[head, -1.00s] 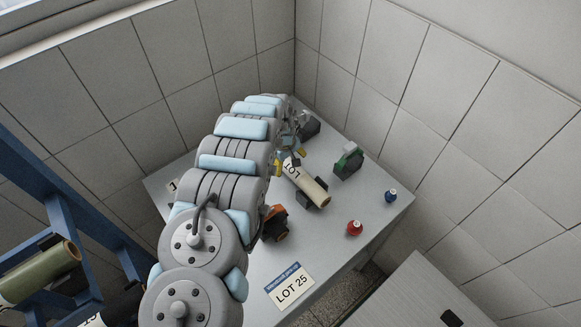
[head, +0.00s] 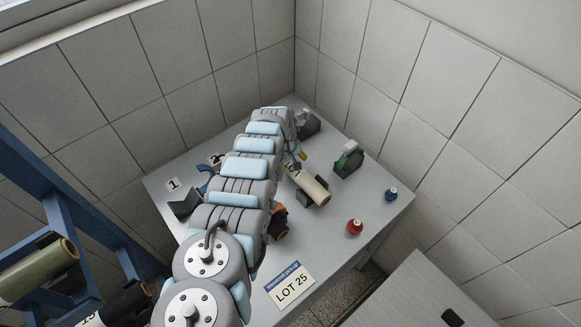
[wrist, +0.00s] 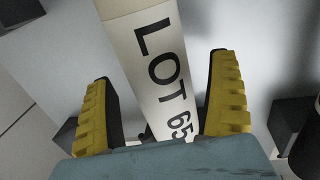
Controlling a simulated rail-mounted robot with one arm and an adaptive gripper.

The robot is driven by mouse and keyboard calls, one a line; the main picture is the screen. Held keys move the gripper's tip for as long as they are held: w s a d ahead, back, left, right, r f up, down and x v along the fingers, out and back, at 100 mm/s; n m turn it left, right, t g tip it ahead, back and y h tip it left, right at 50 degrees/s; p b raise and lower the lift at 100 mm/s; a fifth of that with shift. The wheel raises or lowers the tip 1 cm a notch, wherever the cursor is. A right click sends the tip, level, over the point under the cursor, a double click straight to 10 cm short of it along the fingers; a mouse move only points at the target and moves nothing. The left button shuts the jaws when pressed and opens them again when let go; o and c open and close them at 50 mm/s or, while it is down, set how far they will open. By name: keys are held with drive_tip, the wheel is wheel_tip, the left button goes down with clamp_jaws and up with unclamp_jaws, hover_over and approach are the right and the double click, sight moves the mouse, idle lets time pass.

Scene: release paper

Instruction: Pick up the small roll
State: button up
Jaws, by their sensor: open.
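A cream small roll (head: 312,188) lies on the grey table, its near end showing in the head view and its far end hidden under my arm. In the wrist view the roll (wrist: 150,50) runs lengthwise between my fingers and bears the black print "LOT 65". My gripper (wrist: 160,85) is open, with one yellow-padded finger on each side of the roll and gaps between pads and roll. In the head view my gripper (head: 297,157) is mostly hidden by the arm.
A dark block (head: 184,203) stands at left. Tiled walls close the back.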

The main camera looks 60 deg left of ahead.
drive_tip(key=shift+a+f, duration=0.1)
drive_tip(key=shift+f, duration=0.3)
drive_tip(key=c, duration=1.3)
drive_tip(key=shift+c, duration=0.2)
